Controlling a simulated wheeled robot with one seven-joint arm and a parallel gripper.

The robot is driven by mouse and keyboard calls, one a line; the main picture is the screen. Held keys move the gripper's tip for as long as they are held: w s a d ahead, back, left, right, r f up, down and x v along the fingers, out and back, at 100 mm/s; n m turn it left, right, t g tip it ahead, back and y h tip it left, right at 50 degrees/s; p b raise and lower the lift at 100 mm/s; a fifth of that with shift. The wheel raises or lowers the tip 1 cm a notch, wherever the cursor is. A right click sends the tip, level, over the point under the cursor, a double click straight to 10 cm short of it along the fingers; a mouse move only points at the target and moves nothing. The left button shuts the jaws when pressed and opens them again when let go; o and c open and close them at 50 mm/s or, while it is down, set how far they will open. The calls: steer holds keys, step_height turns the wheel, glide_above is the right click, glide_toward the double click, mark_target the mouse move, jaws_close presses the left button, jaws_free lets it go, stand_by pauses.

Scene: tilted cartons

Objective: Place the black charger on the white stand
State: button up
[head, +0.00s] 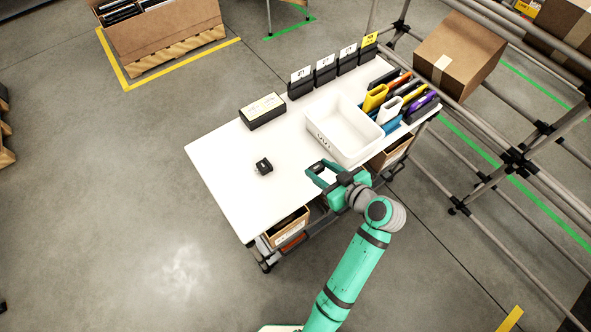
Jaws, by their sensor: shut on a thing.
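My gripper (320,176) is teal and sits low over the right part of the white table's front side, just in front of the white bin. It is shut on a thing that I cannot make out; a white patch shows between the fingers. A small black block (264,166) lies alone on the table to the left of my gripper, apart from it, with a small pale bit at its left. It looks like the black charger, but it is too small to be sure. I cannot pick out a white stand for certain.
The white table (225,160) is clear around the black block. A white bin (338,142), a flat black box (262,111), several labelled black holders (325,74) and colourful upright items (392,108) fill its far and right sides. A pipe rack with cartons (458,55) stands right.

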glide_above(299, 176)
steer(key=f, duration=0.6)
steer(key=shift+s+d+f, duration=0.15)
steer(key=shift+s+f, duration=0.2)
steer(key=shift+f, duration=0.05)
steer(key=shift+w+a+f, duration=0.1)
steer(key=shift+f, duration=0.8)
steer(key=shift+w+a+f, duration=0.1)
steer(key=shift+f, duration=0.8)
steer(key=o, duration=1.1)
steer(key=shift+c, duration=0.2)
